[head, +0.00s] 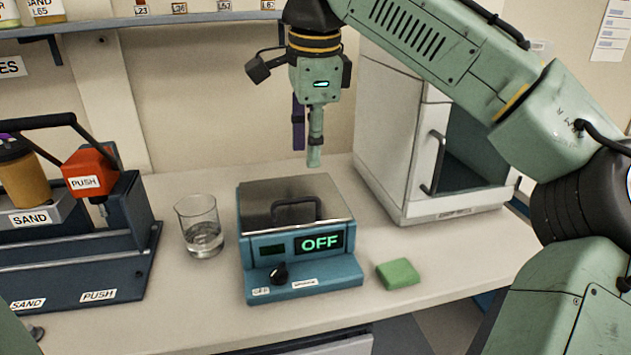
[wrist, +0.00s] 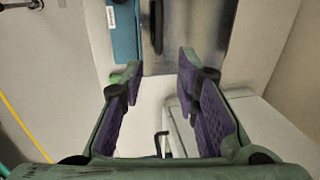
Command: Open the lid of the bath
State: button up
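The bath (head: 305,279) is a blue box on the bench with a green "OFF" display and a black knob on its front. Its shiny metal lid (head: 265,198) is shut flat on top, with a black handle (head: 282,215) near the front edge. The wrist view also shows the lid (wrist: 182,40), the dark handle (wrist: 157,28) and the blue front (wrist: 124,38) at the top. My gripper (head: 307,148) hangs pointing down above the lid's back part, apart from it. In the wrist view my gripper (wrist: 160,70) has its purple-padded fingers wide apart, with nothing between them.
A glass beaker (head: 202,240) with clear liquid stands left of the bath. A green sponge-like block (head: 398,273) lies to its right. A white cabinet (head: 395,140) with a handle stands behind right. A blue sand dispenser (head: 75,265) fills the left. A shelf (head: 150,20) runs above.

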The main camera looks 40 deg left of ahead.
aim_at(307, 198)
jog(key=f, duration=0.3)
jog(key=a+f, duration=0.1)
jog(key=f, duration=0.2)
jog(key=w+f+p, duration=0.1)
jog(key=f, duration=0.2)
jog(key=shift+a+f, duration=0.15)
jog(key=shift+a, duration=0.05)
grip_shut()
dwell(0.5)
